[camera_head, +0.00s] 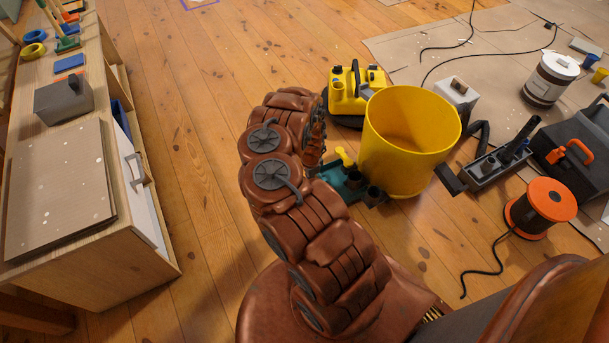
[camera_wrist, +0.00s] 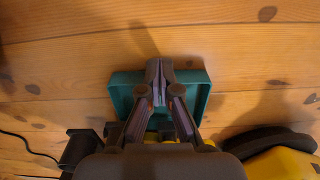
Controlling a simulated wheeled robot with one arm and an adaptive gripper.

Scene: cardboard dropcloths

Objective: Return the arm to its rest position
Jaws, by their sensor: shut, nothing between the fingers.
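My arm (camera_head: 325,240) is brown and segmented. In the head view it rises from my base and bends over at the top. My gripper (camera_wrist: 160,68) shows in the wrist view with its two grey fingers together at the tips and nothing between them. It points down over a teal tray (camera_wrist: 122,92) on the wooden floor; whether it touches the tray I cannot tell. In the head view the gripper is hidden behind the arm, and part of the teal tray (camera_head: 333,181) shows beside it.
A yellow bucket (camera_head: 405,140) and a yellow machine (camera_head: 352,100) stand close to the arm's right. An orange cable reel (camera_head: 540,208) and a dark toolbox (camera_head: 578,145) are farther right. A wooden cabinet (camera_head: 150,255) stands at left. Floor between cabinet and arm is clear.

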